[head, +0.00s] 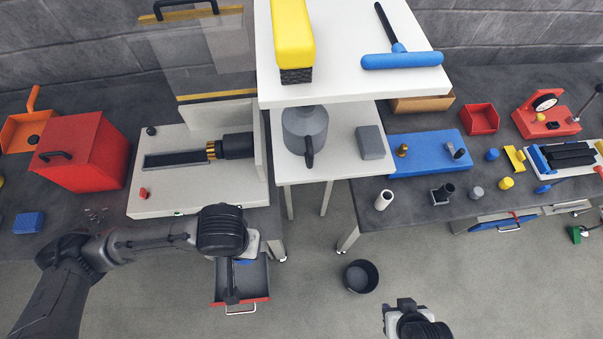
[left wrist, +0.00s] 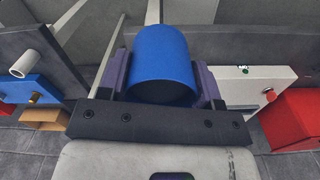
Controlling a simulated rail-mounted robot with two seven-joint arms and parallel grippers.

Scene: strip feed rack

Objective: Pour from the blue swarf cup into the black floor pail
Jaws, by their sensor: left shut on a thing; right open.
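The blue swarf cup (left wrist: 162,55) is between the purple-padded fingers of my left gripper (left wrist: 165,82), which is shut on it. A dark round end of the cup faces the wrist camera; its contents cannot be made out. In the head view my left gripper (head: 245,252) hangs over the open red-fronted drawer, and only a sliver of blue shows below it. The black floor pail (head: 361,285) stands upright on the floor, right of my left gripper and apart from it. My right gripper (head: 405,306) is open and empty at the bottom, right of the pail.
The open drawer (head: 241,301) juts out below the left bench. A white shelf (head: 350,82) and a lower white stand (head: 335,155) are between the benches. A red box (head: 85,150) stands at left. The floor around the pail is clear.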

